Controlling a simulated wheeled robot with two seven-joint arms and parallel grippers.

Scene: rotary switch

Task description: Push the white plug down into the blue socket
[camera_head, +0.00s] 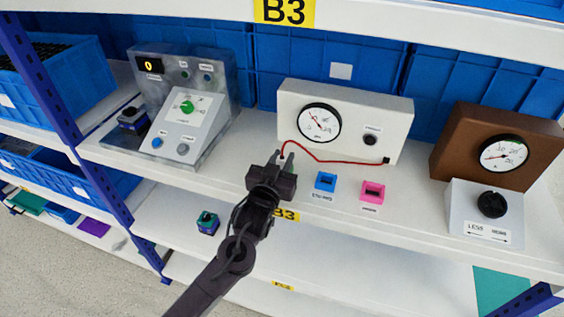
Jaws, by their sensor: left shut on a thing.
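My left gripper (279,157) is at the front part of the shelf, its fingers pointing away from me. It is shut on the white plug (283,154), of which only a little shows between the fingers. A red cable (330,161) runs from the plug to a black outlet on the white gauge box. The blue socket (325,181) sits on the shelf to the right of the gripper, apart from it, with a dark opening on top and a label in front. A pink socket (372,192) stands to its right. My right gripper is not in view.
The white gauge box (357,104) stands behind the sockets. A grey control panel (188,112) is at the left. A brown gauge box (488,140) and a black knob on a white box (492,205) are at the right. The shelf is clear around the blue socket.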

